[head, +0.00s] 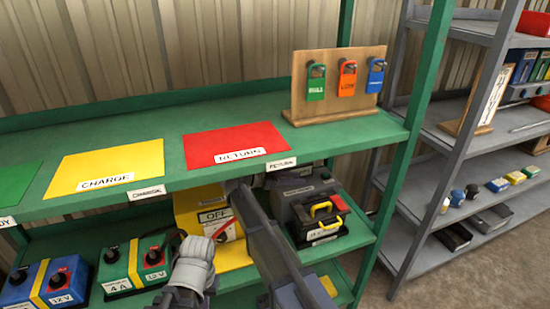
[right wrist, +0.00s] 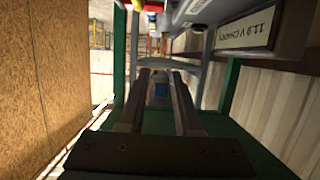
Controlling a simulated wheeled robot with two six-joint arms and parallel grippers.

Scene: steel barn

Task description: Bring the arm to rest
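My right gripper (head: 246,184) is in the middle of the head view, at the front edge of the upper green shelf (head: 350,136), below the red mat. It overlaps the yellow box with the OFF label (head: 190,205) on the lower shelf. In the right wrist view, the two dark fingers of this gripper (right wrist: 160,76) stand apart with nothing between them. A grey body with a voltage label (right wrist: 245,28) shows close by at the upper right there. I cannot tell whether the arm touches the shelf or the box.
The upper shelf holds a yellow mat (head: 107,165), a red mat (head: 235,143) and a wooden padlock board (head: 335,65). Below are a blue charger (head: 45,284), a green charger (head: 130,264) and a dark battery unit (head: 290,197). A grey rack (head: 455,80) stands at the right.

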